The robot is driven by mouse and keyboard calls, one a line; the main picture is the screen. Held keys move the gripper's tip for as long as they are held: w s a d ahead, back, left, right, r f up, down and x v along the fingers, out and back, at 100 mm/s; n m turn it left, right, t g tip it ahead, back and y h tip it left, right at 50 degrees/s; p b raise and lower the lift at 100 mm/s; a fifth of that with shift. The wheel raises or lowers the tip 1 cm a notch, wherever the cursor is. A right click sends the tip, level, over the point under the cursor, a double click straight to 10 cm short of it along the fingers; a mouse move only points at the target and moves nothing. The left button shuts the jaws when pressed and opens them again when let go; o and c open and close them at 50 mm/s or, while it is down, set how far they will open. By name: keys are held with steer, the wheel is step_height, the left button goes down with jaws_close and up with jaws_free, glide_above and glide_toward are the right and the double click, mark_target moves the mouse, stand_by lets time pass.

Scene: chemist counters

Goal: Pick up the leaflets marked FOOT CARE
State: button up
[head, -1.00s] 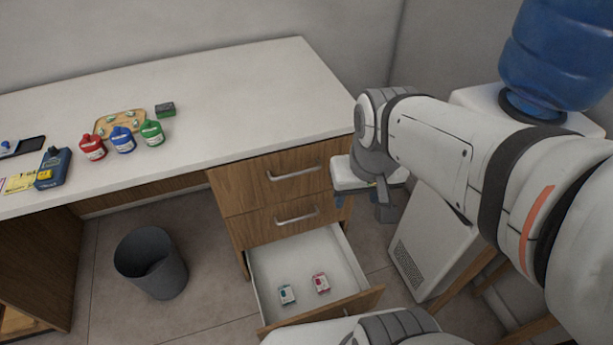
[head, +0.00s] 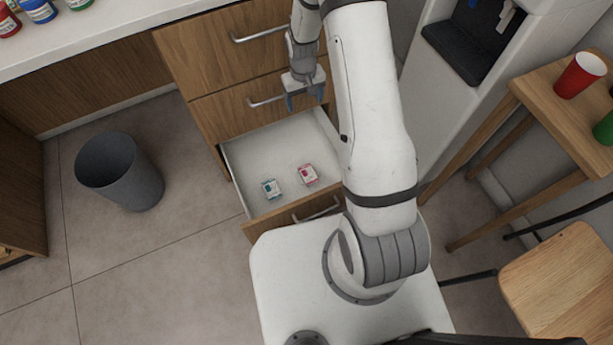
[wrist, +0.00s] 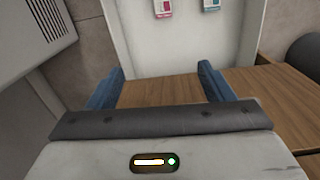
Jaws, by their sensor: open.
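Two small leaflet packs lie apart on the floor of the open white drawer (head: 262,152). One is white and teal (head: 271,189); the other is white and pink (head: 308,174), to its right. Their print is too small to read, so I cannot tell which says FOOT CARE. The wrist view shows the pink pack (wrist: 163,8) and the teal pack (wrist: 210,5) cut by its top edge. My gripper (head: 305,102) points down, open and empty, above the back of the drawer, in front of the closed drawer fronts. Its blue fingers also show in the wrist view (wrist: 163,72).
Closed wooden drawers (head: 220,50) with bar handles stand behind my gripper. A grey bin (head: 120,172) is on the floor at left. A water dispenser (head: 480,40) and a wooden table (head: 550,100) with cups stand at right.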

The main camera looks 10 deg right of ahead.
step_height(320, 180, down, 20)
steer(key=b, duration=0.4)
steer(key=g+b, duration=0.1)
steer(key=b, duration=0.3)
glide_above(308, 174)
steer(key=shift+n, duration=0.4)
steer(key=f, duration=0.9)
steer(key=w+f, duration=0.1)
steer(key=f, duration=0.4)
steer(key=shift+a+f, duration=0.25)
steer(key=shift+f, duration=0.1)
steer(key=shift+s+d+f+b, duration=0.15)
steer(key=shift+f+b, duration=0.25)
steer(key=shift+f, duration=0.9)
steer(key=shift+s+d+f+b, duration=0.15)
steer(key=shift+f+b, duration=0.25)
steer(key=shift+f, duration=0.9)
steer(key=shift+f+b, duration=0.25)
steer(key=shift+b, duration=0.1)
steer(key=c, duration=1.1)
